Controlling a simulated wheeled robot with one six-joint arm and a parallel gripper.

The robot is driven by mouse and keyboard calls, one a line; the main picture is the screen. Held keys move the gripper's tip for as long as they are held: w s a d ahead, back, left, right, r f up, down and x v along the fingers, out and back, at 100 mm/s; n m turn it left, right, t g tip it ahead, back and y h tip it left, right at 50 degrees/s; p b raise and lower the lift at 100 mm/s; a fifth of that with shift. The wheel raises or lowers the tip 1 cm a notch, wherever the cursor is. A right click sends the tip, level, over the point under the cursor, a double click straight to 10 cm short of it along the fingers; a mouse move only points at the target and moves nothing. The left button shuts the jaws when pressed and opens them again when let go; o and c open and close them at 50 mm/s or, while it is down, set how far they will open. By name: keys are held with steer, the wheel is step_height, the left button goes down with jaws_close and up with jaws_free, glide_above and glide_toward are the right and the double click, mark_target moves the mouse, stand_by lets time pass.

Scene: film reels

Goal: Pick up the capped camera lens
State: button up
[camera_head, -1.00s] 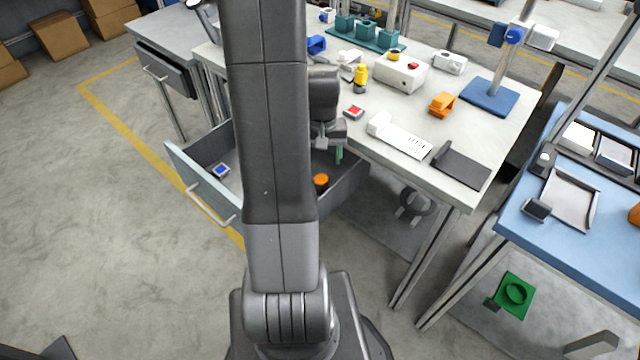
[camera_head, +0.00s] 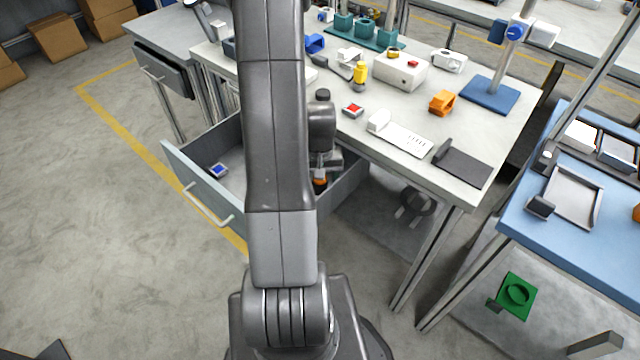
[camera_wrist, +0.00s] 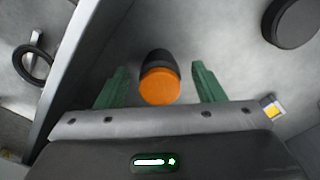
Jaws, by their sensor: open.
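The capped lens, a black cylinder with an orange cap (camera_wrist: 160,86), stands inside the open drawer. In the head view the lens (camera_head: 320,183) shows only in part beside my arm. My gripper (camera_wrist: 160,90) is open, with its two green fingers on the left and right of the lens in the wrist view. There are gaps between the fingers and the lens. In the head view my arm hides the gripper's fingers.
The open drawer (camera_head: 205,208) has a wall close to the lens, seen on the left in the wrist view (camera_wrist: 85,62). A small blue-and-white item (camera_head: 218,170) lies at the drawer's left. A dark round thing (camera_wrist: 293,22) is at the wrist view's upper right. The workbench (camera_head: 440,190) stands behind.

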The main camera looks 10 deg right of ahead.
steer(key=c, duration=1.1)
steer(key=shift+r, duration=0.15)
